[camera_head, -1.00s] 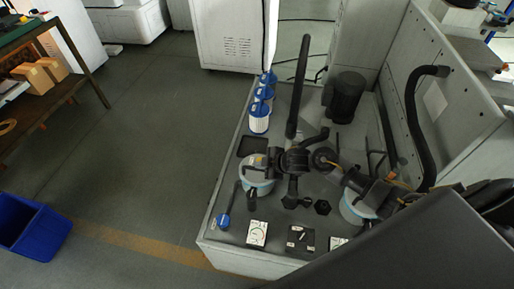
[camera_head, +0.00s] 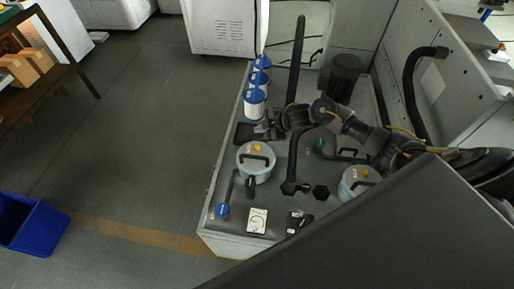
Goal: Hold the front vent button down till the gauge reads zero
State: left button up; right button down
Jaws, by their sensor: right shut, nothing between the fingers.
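Two pale round canisters with grey lids stand on the grey cabinet top: a left one (camera_head: 256,170) and a right one (camera_head: 352,184). Each lid has a black handle and a yellow button, one on the left lid (camera_head: 257,149) and one on the right lid (camera_head: 366,173). I cannot tell which is the front vent button. A white dial gauge (camera_head: 257,220) stands at the cabinet's near edge; its needle is too small to read. My right gripper (camera_head: 262,129) is shut and empty, just behind the left canister, apart from its button. My left gripper is out of view.
Blue-capped white cartridges (camera_head: 255,101) line the cabinet's left edge behind my gripper. A black pipe (camera_head: 297,80), a dark motor (camera_head: 343,78) and a black switch box (camera_head: 299,223) stand nearby. A dark slanted panel covers the lower right. A blue bin (camera_head: 32,225) is on the floor.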

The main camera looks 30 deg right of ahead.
jog(key=b, duration=0.6)
send_over(260, 148)
notch_tip(260, 148, down, 7)
jog(key=shift+r, duration=0.1)
jog(key=shift+f+b, duration=0.3)
jog(key=shift+f, duration=0.2)
jog(key=shift+f, duration=0.1)
dwell(1.1)
jog(key=shift+f, duration=0.3)
jog(key=shift+s+f+b, duration=0.1)
jog(key=shift+f+b, duration=0.4)
jog(key=shift+f, duration=0.1)
dwell(2.1)
jog(key=shift+r, duration=0.1)
dwell(0.8)
jog(key=shift+r+p, duration=0.9)
jog(key=shift+p, duration=0.05)
